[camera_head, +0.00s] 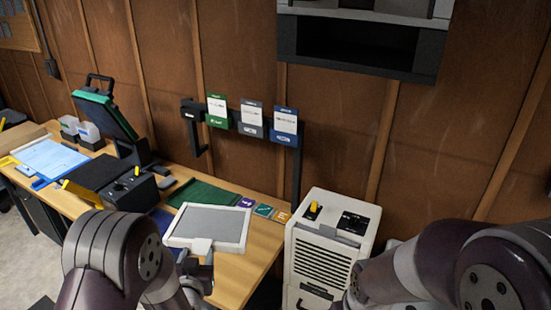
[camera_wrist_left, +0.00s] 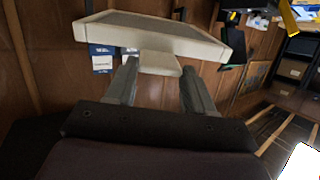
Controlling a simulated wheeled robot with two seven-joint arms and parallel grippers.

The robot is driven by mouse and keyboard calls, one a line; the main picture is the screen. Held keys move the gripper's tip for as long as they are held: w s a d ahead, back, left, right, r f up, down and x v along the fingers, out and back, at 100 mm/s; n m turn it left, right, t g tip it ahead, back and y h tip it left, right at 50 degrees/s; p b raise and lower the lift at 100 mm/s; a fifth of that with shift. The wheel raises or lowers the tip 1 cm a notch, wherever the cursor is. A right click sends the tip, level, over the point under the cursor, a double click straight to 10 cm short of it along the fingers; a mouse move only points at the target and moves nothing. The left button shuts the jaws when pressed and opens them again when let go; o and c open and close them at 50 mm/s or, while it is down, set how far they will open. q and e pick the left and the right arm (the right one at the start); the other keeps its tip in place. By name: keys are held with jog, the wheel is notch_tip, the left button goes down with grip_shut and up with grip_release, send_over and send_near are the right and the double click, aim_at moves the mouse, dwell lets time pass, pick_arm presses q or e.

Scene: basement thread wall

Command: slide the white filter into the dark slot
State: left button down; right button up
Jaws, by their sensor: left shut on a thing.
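The white filter (camera_head: 208,228) is a flat rectangular frame with a grey panel and a small tab at its near edge. My left gripper (camera_head: 198,258) is shut on that tab and holds the filter above the wooden table. In the left wrist view, the two fingers (camera_wrist_left: 158,76) are on either side of the tab, and the filter (camera_wrist_left: 150,38) spans beyond them. A wall unit with a wide dark slot (camera_head: 355,45) is at the upper right, well apart from the filter. My right arm shows at the lower right; its gripper is out of view.
A white vented machine (camera_head: 330,250) stands right of the table (camera_head: 250,262). Three hanging cards (camera_head: 250,119) are on the wooden wall behind. A green-and-black device (camera_head: 105,110), a black box (camera_head: 132,190) and papers (camera_head: 48,158) fill the table's left side.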

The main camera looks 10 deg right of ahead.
pick_arm(q)
jog(key=w+d+r+p, duration=0.1)
jog(key=d+r+p, duration=0.15)
jog(key=r, duration=0.45)
jog(key=d+r+p, duration=0.1)
jog(key=d+r, duration=0.3)
jog(key=r, duration=0.4)
jog(key=s+d+r+m+h+p, duration=0.1)
jog(key=s+d+r+h+p, duration=0.25)
jog(key=r, duration=0.65)
jog(key=s+d+r+m+h+p, duration=0.15)
jog(key=s+d+r, duration=0.25)
jog(key=s+r, duration=0.5)
jog(key=s+d+r+m+h+p, duration=0.2)
jog(key=s+d+r+h, duration=0.15)
jog(key=r, duration=0.85)
jog(key=d+p+x, duration=0.1)
jog(key=x, duration=2.2)
jog(key=shift+s+r+y, duration=0.25)
jog(key=shift+s+y, duration=0.05)
jog(key=shift+y, duration=0.15)
pick_arm(e)
notch_tip(320, 180, up, 13)
jog(key=shift+w, duration=0.2)
pick_arm(q)
jog(key=shift+s+d+f, duration=0.15)
jog(key=shift+d, duration=0.2)
pick_arm(e)
jog(key=shift+d+r, duration=0.1)
jog(key=shift+r, duration=0.05)
